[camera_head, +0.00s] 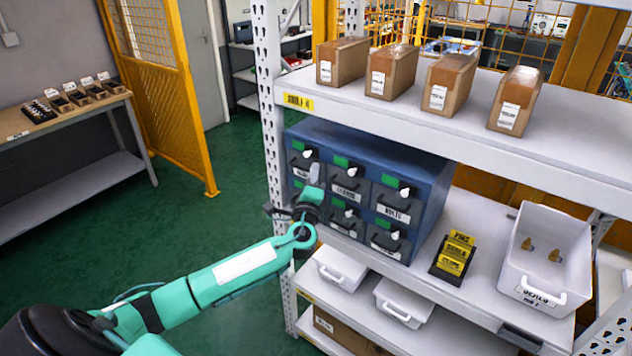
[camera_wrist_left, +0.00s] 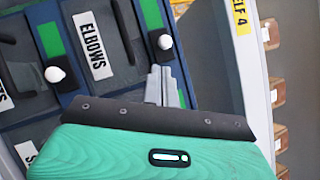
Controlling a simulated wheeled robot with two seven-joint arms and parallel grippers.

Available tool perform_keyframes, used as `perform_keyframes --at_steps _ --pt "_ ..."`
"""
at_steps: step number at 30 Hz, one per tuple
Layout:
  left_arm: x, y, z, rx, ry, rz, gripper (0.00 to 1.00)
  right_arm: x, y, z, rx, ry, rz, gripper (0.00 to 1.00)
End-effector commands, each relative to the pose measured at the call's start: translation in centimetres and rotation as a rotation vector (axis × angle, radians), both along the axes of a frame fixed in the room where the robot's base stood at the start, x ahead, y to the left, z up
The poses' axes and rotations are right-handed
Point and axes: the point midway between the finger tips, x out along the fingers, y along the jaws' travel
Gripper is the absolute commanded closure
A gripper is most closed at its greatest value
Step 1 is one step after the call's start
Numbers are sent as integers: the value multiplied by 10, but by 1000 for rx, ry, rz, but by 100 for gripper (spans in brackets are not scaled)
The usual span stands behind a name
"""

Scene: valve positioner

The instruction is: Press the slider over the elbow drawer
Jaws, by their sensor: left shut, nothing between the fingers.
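The blue drawer cabinet (camera_head: 425,185) stands on the shelf, with a slider over each drawer. The drawer labelled ELBOWS (camera_wrist_left: 92,45) shows in the left wrist view; it is the cabinet's upper-left drawer (camera_head: 294,166) in the head view. Its slider has a white knob (camera_wrist_left: 165,42) on a black block beside a green strip; the knob also shows in the head view (camera_head: 308,153). My left gripper (camera_head: 315,170) is shut and empty in front of this drawer. Its fingertips (camera_wrist_left: 162,72) are close to the knob; I cannot tell whether they touch the black block.
A second slider knob (camera_wrist_left: 55,75) belongs to the drawer below. Boxes (camera_head: 448,82) stand on the upper shelf (camera_head: 560,140). Floor to the left is open.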

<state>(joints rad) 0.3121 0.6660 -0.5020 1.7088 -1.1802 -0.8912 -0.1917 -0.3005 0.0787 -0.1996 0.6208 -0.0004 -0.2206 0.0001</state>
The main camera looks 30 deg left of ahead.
Motion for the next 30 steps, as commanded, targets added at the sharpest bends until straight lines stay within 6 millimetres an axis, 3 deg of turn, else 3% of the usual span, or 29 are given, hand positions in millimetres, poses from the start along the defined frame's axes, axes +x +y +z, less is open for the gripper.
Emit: perform_keyframes --at_steps 6,19,23,30 --pt "5 15 9 0 0 0 100 0 0 13 0 0 0 64" --pt "6 18 8 -1 0 0 100 0 0 12 0 0 0 64" --pt "6 26 4 -1 0 0 100 0 0 1 0 0 0 64" --pt "9 57 3 -1 -1 1 100 0 -1 -27 -1 0 1 64"
